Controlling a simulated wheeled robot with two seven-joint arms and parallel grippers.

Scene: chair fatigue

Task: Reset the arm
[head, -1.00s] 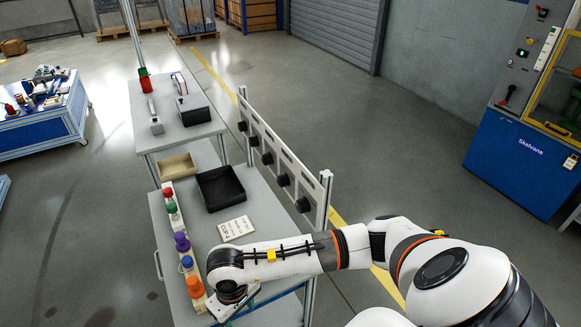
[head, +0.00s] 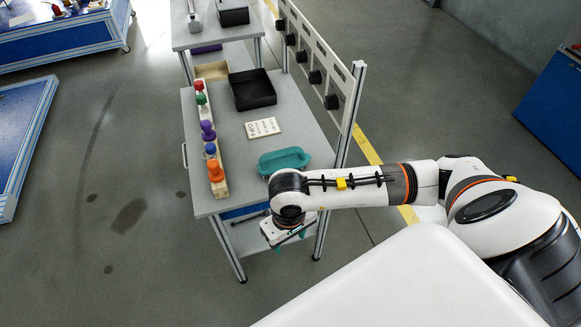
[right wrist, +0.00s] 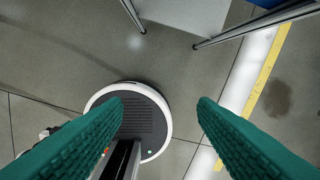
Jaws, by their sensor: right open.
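My right arm comes in from the right in the head view. My right gripper (head: 290,243) hangs past the near edge of the grey workbench (head: 236,198), with its teal fingertips pointing down. In the right wrist view my right gripper (right wrist: 160,104) has its two ribbed teal fingers wide apart, with nothing between them but a view of the floor and my round base below. My left arm and gripper are not in view.
On the workbench are a teal dish (head: 284,160), a white label card (head: 262,128), a black tray (head: 251,90) and a rack with several coloured knobs, including an orange one (head: 216,172). A rail panel (head: 318,68) lines its right side.

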